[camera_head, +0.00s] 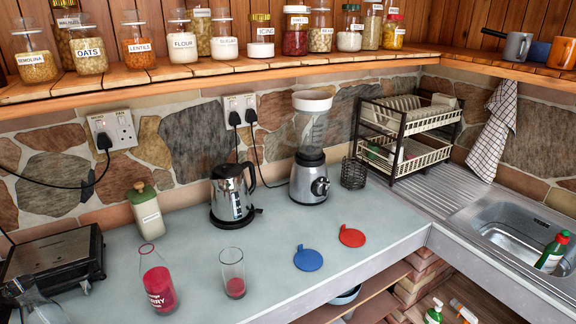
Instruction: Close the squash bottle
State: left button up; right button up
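The squash bottle (159,288) is a clear bottle with red liquid in its lower part and white lettering. It stands upright near the front left of the grey counter. Its mouth has a reddish rim, and no lid shows on it. A red round lid with a small tab (352,237) lies flat on the counter to the right. A blue lid of the same shape (308,259) lies just left of and in front of it. A glass (233,270) with a little red liquid stands right of the bottle. Neither of my grippers is in view.
A green-lidded jar (147,212), kettle (232,196) and blender (310,160) stand behind. Counter (275,285) between glass and lids is clear; its front edge is close.

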aim_at(155, 275)
jog(key=u, duration=1.4)
